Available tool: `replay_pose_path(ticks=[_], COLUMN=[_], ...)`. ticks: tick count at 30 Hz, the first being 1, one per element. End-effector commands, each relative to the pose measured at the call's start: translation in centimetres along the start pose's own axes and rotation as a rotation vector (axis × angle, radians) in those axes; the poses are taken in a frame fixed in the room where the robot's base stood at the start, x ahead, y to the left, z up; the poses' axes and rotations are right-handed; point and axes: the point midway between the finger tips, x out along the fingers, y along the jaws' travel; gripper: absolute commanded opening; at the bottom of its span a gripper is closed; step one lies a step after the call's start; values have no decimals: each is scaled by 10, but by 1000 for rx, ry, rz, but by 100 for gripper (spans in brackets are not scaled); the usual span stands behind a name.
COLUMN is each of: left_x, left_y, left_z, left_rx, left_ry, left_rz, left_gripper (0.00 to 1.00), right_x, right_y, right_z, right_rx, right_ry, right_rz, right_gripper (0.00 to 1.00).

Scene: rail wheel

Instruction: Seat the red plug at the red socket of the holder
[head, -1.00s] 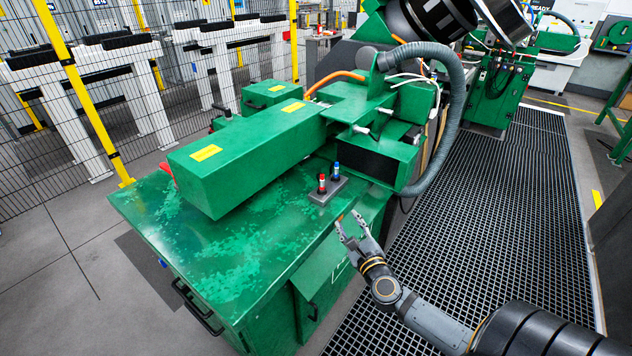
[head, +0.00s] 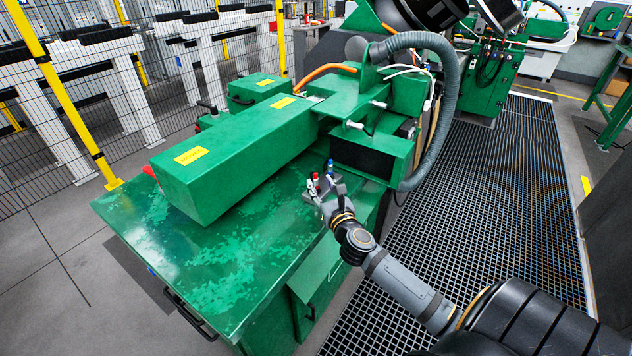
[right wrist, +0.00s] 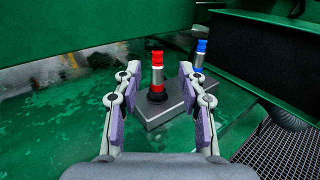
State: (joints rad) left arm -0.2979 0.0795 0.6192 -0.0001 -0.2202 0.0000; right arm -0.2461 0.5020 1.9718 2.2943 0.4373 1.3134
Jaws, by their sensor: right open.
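My right gripper (right wrist: 157,78) is open, with one finger on each side of the red plug in the picture and visible gaps to both. In the head view my right gripper (head: 324,189) is over the holder and mostly hides it. The red socket is hidden beneath the plug's black base. My left gripper is not in view.
A blue-topped plug (right wrist: 200,56) stands on the same holder, behind and right of the red one, close to my right finger. A long green machine housing (head: 235,155) rises behind the green tabletop (head: 200,245). The front of the tabletop is clear.

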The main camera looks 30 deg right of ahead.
Motion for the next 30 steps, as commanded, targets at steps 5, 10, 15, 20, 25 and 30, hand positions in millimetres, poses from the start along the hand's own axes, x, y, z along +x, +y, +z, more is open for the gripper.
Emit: replay_pose_path(ticks=[5, 10, 15, 20, 25, 30], left_x=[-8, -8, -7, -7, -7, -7], left_y=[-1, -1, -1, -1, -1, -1], left_z=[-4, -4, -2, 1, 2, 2], left_rx=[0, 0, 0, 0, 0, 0], left_ry=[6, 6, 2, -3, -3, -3], left_rz=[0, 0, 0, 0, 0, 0], left_gripper=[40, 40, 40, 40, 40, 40], right_x=[30, 36, 36, 36, 36, 36], right_y=[2, 3, 3, 2, 2, 2], right_z=[3, 2, 2, 2, 1, 2], right_rx=[2, 0, -1, -1, -1, -1], right_ry=[-2, 0, -1, -1, 0, -1], right_rz=[-2, 0, 0, 0, 0, 0], right_gripper=[41, 41, 35, 14, 0, 0])
